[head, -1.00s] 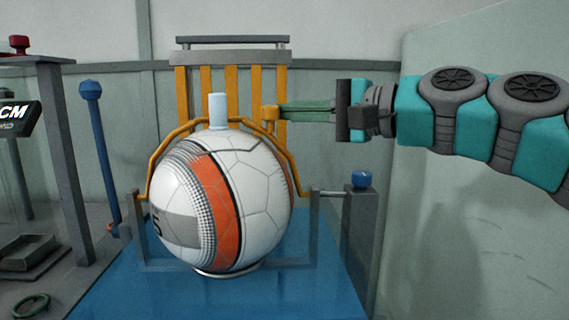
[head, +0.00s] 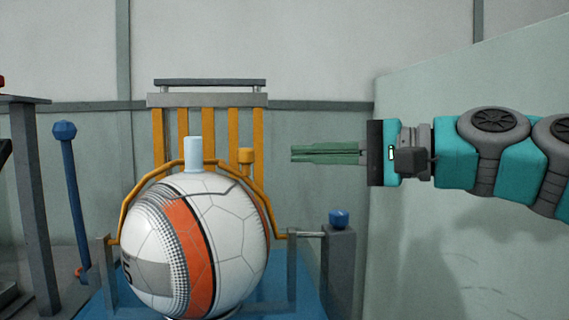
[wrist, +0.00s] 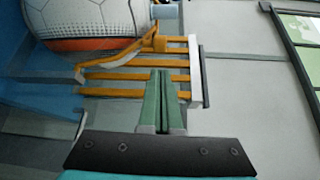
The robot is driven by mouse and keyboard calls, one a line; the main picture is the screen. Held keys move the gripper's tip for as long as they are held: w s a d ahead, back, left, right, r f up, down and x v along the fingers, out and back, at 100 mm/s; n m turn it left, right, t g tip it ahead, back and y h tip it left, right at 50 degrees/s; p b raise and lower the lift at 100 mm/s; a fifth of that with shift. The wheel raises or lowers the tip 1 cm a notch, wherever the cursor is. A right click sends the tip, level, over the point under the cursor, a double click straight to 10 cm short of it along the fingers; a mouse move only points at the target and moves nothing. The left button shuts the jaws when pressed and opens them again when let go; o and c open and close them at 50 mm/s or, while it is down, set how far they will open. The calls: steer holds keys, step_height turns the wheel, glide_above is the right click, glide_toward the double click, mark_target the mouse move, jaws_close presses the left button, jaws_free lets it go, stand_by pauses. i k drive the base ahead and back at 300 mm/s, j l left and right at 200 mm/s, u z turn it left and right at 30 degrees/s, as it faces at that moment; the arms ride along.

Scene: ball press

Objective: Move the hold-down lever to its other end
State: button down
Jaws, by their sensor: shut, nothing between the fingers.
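An orange hold-down lever (head: 133,196), a bent bar, arches over the white and orange ball (head: 205,245). The lever also shows in the wrist view (wrist: 118,61) beside the ball. My gripper (head: 294,153) is shut and empty, its green fingers pointing left. It is to the right of the knob, at about its height, with a visible gap in the head view. In the wrist view the fingers (wrist: 163,76) lie together in front of the orange slats.
An orange slatted rack (head: 183,130) with a grey top bar stands behind the ball. A pale blue peg (head: 193,154) shows at the ball's top. A blue-knobbed post (head: 340,220) stands right, a blue rod (head: 72,190) left.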

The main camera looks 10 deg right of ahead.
mark_target(65, 130)
steer(key=k, duration=1)
